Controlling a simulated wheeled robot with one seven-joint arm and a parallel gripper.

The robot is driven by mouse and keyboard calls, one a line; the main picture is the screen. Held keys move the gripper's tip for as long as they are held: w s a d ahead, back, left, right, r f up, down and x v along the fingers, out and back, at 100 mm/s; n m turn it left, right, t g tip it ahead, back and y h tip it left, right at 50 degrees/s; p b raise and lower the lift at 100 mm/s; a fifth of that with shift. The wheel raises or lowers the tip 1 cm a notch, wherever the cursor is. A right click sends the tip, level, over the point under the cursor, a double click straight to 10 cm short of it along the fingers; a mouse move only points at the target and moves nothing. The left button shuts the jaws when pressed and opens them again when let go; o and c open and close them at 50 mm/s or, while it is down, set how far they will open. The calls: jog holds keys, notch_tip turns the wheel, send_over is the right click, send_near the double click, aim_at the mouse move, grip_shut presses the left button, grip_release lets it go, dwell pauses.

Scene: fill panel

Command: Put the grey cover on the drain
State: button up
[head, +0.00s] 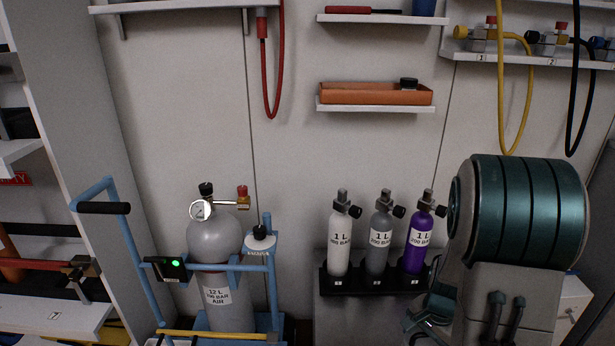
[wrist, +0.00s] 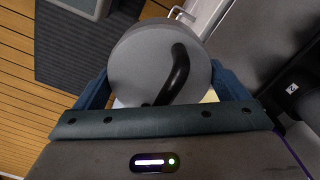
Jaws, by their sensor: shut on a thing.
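The grey cover (wrist: 135,68) is a round disc with a black bar handle (wrist: 178,72), in the wrist view. My gripper (wrist: 162,88) has its teal fingers on either side of the disc and is shut on it. The cover hides most of what lies beyond it. I cannot make out the drain in either view. The cover does not show clearly in the head view.
A grey 12 L cylinder (head: 215,240) stands in a blue trolley (head: 150,265). Three small cylinders stand in a black rack (head: 372,280) by the wall. Slatted floor (wrist: 30,115) and a dark mat (wrist: 75,58) show in the wrist view. Shelves (head: 375,107) line the wall.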

jog(key=shift+s, duration=0.35)
jog(key=shift+w+a+r, duration=0.1)
jog(key=shift+w+a, duration=0.05)
jog(key=shift+w, duration=0.1)
jog(key=w+a+f+n, duration=0.1)
jog(key=w+a+n, duration=0.5)
jog(key=w, duration=0.3)
jog(key=w+a+f+n, duration=0.1)
jog(key=w+a+n, duration=0.5)
jog(key=w, duration=0.2)
jog(key=s+r+p, duration=0.4)
jog(key=r+p, duration=0.6)
jog(key=p, duration=0.2)
jog(key=s+r+p, duration=0.5)
jog(key=r+p, duration=0.6)
jog(key=p, duration=0.1)
jog(key=shift+d+r+p, duration=0.15)
jog(key=shift+d+p, duration=0.2)
jog(key=shift+s+m, duration=0.2)
jog(key=shift+m, duration=0.1)
